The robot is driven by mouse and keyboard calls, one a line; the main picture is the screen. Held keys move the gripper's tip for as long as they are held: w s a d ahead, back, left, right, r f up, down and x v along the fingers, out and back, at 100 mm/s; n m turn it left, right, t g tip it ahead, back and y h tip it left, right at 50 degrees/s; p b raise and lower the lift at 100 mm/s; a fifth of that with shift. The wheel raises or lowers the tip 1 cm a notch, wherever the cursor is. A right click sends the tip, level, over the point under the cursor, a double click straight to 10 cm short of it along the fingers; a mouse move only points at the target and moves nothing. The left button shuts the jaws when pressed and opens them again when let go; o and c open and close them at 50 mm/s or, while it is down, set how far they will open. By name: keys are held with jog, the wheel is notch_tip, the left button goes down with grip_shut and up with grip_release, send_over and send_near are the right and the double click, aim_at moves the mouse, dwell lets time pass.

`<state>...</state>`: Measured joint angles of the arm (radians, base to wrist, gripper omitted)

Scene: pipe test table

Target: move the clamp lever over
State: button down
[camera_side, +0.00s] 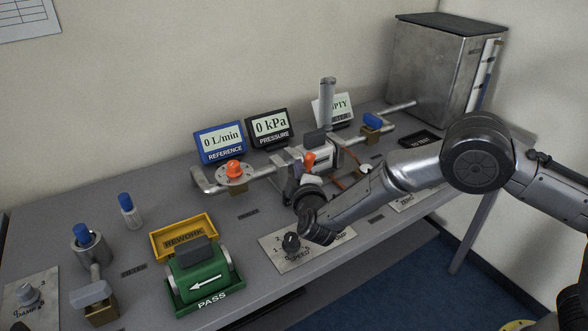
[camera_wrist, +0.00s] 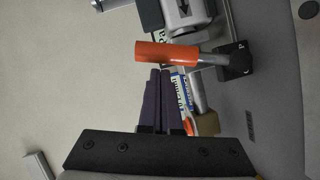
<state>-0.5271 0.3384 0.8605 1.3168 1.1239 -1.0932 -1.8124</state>
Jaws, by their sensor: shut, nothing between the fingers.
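The clamp lever (camera_side: 309,160) has an orange grip and stands at the pipe fixture in the middle of the bench. In the wrist view the orange lever (camera_wrist: 168,52) lies across the picture, its grey shaft running right to a black base (camera_wrist: 236,60). My gripper (camera_wrist: 160,73) has its dark fingers shut together with nothing between them. The fingertips are just below the orange grip in the wrist view; I cannot tell whether they touch it. In the side view my gripper (camera_side: 293,172) is just left of the lever, and my wrist hides part of the fixture.
A flange with an orange knob (camera_side: 234,172) is left of the lever. Display stands (camera_side: 268,127) are behind. A speed dial plate (camera_side: 290,247) lies in front, under my wrist. A green PASS tray (camera_side: 210,303) and yellow REWORK tray (camera_side: 180,240) are front left.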

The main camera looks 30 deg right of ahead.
aim_at(309, 166)
jog(key=shift+d, duration=0.1)
jog(key=shift+d+f+m, duration=0.15)
jog(key=shift+d+m, duration=0.1)
jog(key=shift+d, duration=0.5)
jog(key=shift+d+f+m, duration=0.1)
jog(key=shift+d+m, duration=0.15)
jog(key=shift+d, duration=0.45)
jog(key=shift+a+r, duration=0.1)
